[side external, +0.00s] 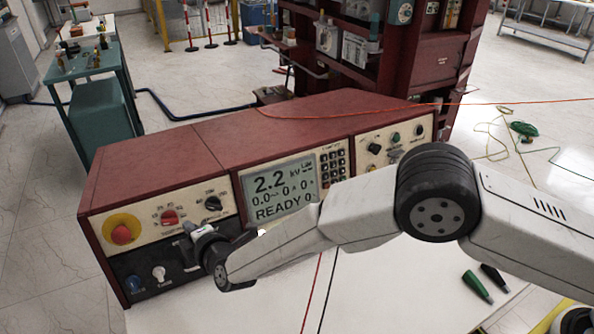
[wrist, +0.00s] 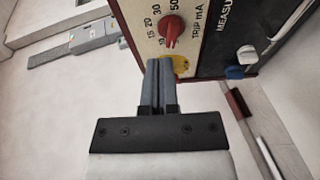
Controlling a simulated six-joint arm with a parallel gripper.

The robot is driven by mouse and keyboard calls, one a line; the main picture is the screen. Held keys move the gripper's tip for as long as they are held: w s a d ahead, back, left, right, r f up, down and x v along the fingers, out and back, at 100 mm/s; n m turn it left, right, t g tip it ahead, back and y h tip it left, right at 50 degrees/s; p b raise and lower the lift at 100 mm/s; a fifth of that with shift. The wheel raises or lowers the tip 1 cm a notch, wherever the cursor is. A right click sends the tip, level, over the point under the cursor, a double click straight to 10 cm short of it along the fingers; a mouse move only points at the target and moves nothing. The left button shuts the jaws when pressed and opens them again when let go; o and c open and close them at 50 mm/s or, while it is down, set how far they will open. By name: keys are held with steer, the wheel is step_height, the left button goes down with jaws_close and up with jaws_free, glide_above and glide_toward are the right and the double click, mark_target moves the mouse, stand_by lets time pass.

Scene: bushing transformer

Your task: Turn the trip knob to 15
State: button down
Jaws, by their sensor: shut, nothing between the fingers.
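The red trip knob (wrist: 172,30) sits on the cream panel marked TRIP mA in the wrist view. The marks 15, 20, 30 and 50 run around its left and upper sides. The knob's upper end lies near the 50 mark; I cannot be sure which end is the pointer. In the side external view the knob (side external: 169,217) is on the left part of the console front. My gripper (wrist: 160,64) is shut and empty, its fingertips just below the knob in the wrist view and apart from it. In the side view my gripper (side external: 188,230) is beside the lower right of the knob.
A red emergency button on a yellow disc (side external: 121,232) is left of the knob. A black knob (side external: 212,203) is to its right, then a display (side external: 280,190) reading 2.2 kV and READY. Blue (side external: 135,284) and white (side external: 159,272) connectors sit below.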

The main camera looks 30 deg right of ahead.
mark_target(177, 217)
steer(key=shift+w+f, duration=0.25)
steer(key=shift+w, duration=0.8)
steer(key=shift+w+f, duration=0.25)
steer(key=shift+w, duration=0.8)
steer(key=shift+w+f, duration=0.25)
steer(key=shift+w, duration=0.8)
steer(key=shift+s+a+f, duration=0.1)
steer(key=shift+a+f, duration=0.15)
steer(key=shift+a, duration=0.35)
steer(key=shift+s+d+f, duration=0.1)
steer(key=shift+d+f, duration=0.05)
steer(key=shift+f, duration=0.45)
steer(key=shift+d, duration=0.4)
steer(key=shift+s, duration=0.1)
